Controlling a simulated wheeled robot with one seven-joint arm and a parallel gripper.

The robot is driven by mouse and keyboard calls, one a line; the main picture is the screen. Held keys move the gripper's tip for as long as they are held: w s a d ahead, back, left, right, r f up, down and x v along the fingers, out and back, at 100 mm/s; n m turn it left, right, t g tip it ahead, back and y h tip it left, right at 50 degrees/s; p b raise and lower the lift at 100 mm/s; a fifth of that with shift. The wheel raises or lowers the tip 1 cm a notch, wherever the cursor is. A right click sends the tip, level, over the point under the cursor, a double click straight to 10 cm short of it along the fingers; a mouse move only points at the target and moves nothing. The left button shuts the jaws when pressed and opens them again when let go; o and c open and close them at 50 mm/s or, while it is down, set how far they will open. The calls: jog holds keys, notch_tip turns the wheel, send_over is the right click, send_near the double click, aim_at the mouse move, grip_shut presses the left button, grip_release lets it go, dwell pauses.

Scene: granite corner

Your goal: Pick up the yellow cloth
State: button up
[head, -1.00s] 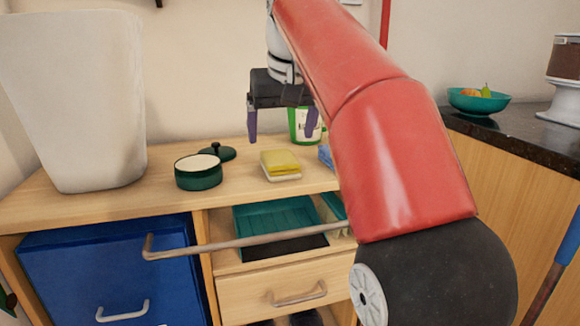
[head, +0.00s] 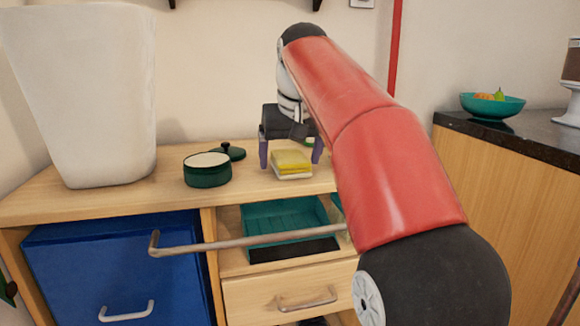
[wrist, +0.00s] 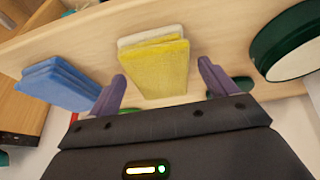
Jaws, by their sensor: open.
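The yellow cloth (head: 291,160) is folded and lies on top of a whitish folded cloth (head: 293,175) on the wooden counter. In the wrist view the yellow cloth (wrist: 153,68) shows ahead of and between the fingers. My gripper (head: 290,160) is open, with its two purple fingers pointing down on either side of the yellow cloth in the head view. In the wrist view the fingertips of my gripper (wrist: 162,75) are apart and nothing is between them that I can see held. Whether a finger touches the cloth cannot be told.
A green pot (head: 207,170) and its lid (head: 229,151) stand left of the cloth. A blue folded cloth (wrist: 60,84) lies beside it. A large white bin (head: 85,95) stands at the left. An open drawer with a teal tray (head: 285,222) is below.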

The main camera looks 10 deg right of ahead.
aim_at(291, 157)
jog(key=shift+f, duration=0.25)
dwell(0.4)
jog(key=shift+c, duration=0.4)
jog(key=c, duration=1.1)
notch_tip(291, 157, up, 11)
jog(key=p, duration=0.5)
jog(key=shift+f, duration=0.2)
jog(key=o, duration=0.4)
jog(key=shift+c, duration=1.1)
